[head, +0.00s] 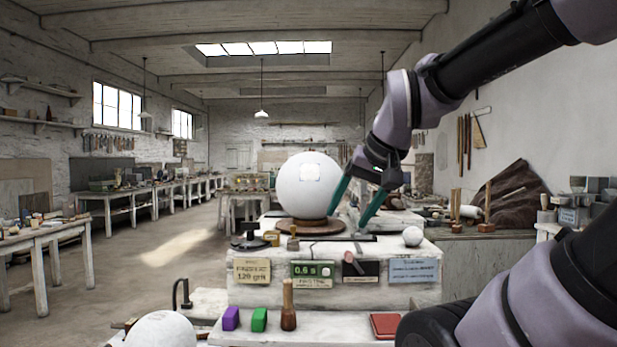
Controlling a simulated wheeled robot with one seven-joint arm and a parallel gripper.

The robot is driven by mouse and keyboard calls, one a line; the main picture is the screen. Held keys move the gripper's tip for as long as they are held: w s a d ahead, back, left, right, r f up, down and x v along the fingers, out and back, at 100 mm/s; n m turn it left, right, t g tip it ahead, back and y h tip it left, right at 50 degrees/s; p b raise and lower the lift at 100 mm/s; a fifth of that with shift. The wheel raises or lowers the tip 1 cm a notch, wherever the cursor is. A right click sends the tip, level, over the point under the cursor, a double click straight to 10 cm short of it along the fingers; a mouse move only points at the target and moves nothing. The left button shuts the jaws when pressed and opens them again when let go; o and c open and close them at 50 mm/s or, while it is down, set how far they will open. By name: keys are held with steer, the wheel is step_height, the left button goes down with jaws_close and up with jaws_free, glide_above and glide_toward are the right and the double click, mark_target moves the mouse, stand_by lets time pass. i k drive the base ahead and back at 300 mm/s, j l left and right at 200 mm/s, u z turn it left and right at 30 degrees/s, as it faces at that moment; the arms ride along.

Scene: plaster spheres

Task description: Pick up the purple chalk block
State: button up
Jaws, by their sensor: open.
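The purple chalk block (231,318) stands on the near white bench ledge, at the lower left of the head view. A green block (259,319) is just to its right. My gripper (348,211) is open, with two teal fingers pointing down and apart. It is to the right of the large white sphere and looks empty. It is well above and to the right of the purple block in the picture and not touching it.
A wooden-handled tool (288,306) stands right of the green block. A red flat box (385,326) lies farther right. A large white sphere (307,185) rests on a round brown base (303,226). Another white sphere (161,331) is at lower left. A small ball (412,236) sits on the stepped bench.

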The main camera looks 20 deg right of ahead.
mark_target(230, 318)
steer(key=i+l+u, duration=0.1)
steer(key=u, duration=0.3)
steer(key=l+u, duration=0.2)
steer(key=u, duration=0.15)
steer(key=i+l+u, duration=0.15)
steer(key=u, duration=0.25)
